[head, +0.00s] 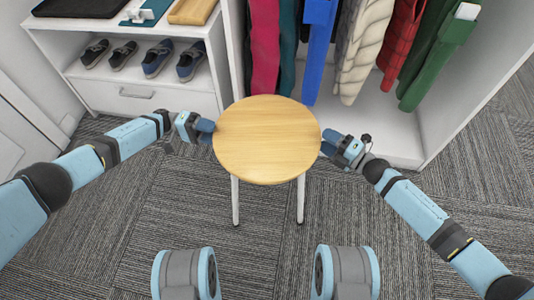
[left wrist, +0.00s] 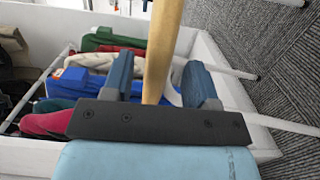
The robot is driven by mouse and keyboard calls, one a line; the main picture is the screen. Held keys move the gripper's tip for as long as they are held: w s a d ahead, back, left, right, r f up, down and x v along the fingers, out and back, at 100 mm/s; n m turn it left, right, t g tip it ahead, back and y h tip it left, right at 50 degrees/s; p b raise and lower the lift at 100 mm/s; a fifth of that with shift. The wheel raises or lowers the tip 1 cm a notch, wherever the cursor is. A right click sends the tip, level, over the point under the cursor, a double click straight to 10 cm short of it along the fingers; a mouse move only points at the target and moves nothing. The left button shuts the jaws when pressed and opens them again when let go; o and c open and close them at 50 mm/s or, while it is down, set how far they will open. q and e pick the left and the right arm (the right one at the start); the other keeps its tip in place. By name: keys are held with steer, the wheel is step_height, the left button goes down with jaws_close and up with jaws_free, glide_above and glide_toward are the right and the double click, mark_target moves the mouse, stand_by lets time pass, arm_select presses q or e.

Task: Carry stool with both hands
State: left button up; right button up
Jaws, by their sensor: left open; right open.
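The stool (head: 267,138) stands upright on the carpet in front of the wardrobe, with a round light-wood seat and pale legs. My left gripper (head: 209,131) is at the seat's left edge. In the left wrist view the seat's edge (left wrist: 162,50) runs between the two open fingers (left wrist: 160,80), with a gap on each side. My right gripper (head: 326,145) is open at the seat's right edge; its fingertips are partly hidden by the seat, so I cannot tell whether they touch it.
An open wardrobe (head: 385,125) with hanging clothes stands just behind the stool. A white shelf unit (head: 135,97) with several shoes and a drawer is at the back left. The carpet (head: 265,245) in front of the stool is clear.

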mark_target(223, 133)
arm_select(q)
steer(key=shift+x, duration=2.25)
arm_select(e)
steer(key=shift+x, duration=2.25)
arm_select(q)
jaws_close()
arm_select(e)
jaws_close()
arm_select(q)
steer(key=shift+w+r, duration=0.1)
steer(key=shift+r, duration=0.1)
arm_select(e)
steer(key=shift+r, duration=0.25)
